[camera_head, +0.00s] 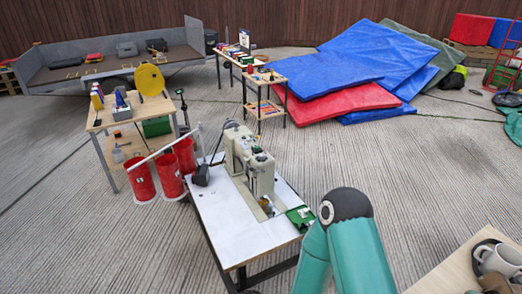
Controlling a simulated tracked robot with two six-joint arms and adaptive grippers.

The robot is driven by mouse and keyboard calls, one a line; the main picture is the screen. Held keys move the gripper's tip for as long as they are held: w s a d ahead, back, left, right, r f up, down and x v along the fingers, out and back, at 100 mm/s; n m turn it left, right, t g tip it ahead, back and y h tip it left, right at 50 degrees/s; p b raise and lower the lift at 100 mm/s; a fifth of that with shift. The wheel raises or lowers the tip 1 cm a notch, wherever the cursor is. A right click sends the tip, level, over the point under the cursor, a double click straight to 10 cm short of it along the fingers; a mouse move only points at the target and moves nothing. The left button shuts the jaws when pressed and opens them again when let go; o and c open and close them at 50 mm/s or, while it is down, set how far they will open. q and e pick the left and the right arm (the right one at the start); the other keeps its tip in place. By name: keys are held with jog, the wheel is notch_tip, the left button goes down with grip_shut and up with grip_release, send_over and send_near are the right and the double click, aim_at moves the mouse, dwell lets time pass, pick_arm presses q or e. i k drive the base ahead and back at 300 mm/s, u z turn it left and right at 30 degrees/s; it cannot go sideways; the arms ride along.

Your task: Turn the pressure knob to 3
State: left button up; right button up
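I cannot pick out a pressure knob with a number scale; any such part is too small to tell. A pale grey-green sewing machine (248,162) stands on a white-topped table (222,222) in the middle of the view. Small dark parts sit on its top, too small to read. Neither gripper shows.
Red buckets (170,175) stand by the sewing table's left end. A wooden workbench (125,112) is behind them. A wooden surface with a mug (498,261) is at bottom right. Red and blue mats (345,70) lie at the back. Grey floor is clear right of the machine.

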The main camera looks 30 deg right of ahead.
aim_at(261, 156)
jog(key=z, duration=0.05)
jog(key=i, duration=1.05)
jog(key=z, duration=0.15)
